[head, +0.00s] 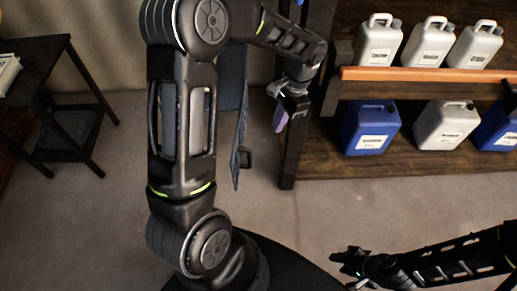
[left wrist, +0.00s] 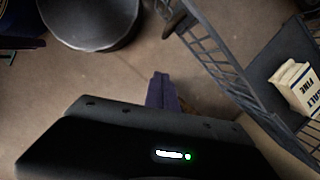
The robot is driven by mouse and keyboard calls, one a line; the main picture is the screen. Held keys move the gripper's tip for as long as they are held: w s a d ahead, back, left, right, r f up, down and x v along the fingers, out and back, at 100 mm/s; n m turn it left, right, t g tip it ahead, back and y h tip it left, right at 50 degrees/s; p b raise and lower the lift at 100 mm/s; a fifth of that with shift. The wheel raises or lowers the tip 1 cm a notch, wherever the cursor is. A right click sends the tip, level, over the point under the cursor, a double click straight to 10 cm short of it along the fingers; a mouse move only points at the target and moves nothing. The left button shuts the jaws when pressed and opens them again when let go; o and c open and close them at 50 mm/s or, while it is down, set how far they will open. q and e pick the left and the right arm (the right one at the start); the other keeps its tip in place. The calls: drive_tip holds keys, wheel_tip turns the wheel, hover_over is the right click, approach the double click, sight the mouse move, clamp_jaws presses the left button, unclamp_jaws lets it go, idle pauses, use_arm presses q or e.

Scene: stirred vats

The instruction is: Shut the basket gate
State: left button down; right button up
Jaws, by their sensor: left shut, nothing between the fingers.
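The basket gate (head: 240,140) is a narrow blue-grey panel beside my left arm in the head view, partly hidden by that arm. It seems to stand out from the basket (head: 232,80), with a dark handle (head: 245,158). In the left wrist view the barred gate (left wrist: 215,48) runs diagonally at the upper right. My left gripper (head: 280,117) has its purple fingers shut and empty, to the right of the gate and apart from it. The fingers also show in the left wrist view (left wrist: 161,90). My right gripper (head: 345,260) is low in the head view; its finger opening is unclear.
A wooden shelf rack (head: 440,165) with white jugs (head: 379,42) and blue jugs (head: 371,127) stands right. A black side table (head: 35,60) stands left. The wrist view shows a labelled carton (left wrist: 300,88) in the basket and a round metal vessel (left wrist: 90,22). Floor between is clear.

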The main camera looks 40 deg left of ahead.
use_arm(q)
drive_tip(key=shift+f, duration=0.1)
drive_tip(key=s+a+f+p, duration=0.2)
drive_tip(key=s+f, duration=0.4)
drive_tip(key=f, duration=0.3)
drive_tip(key=shift+a+f, duration=0.3)
drive_tip(key=shift+a, duration=0.1)
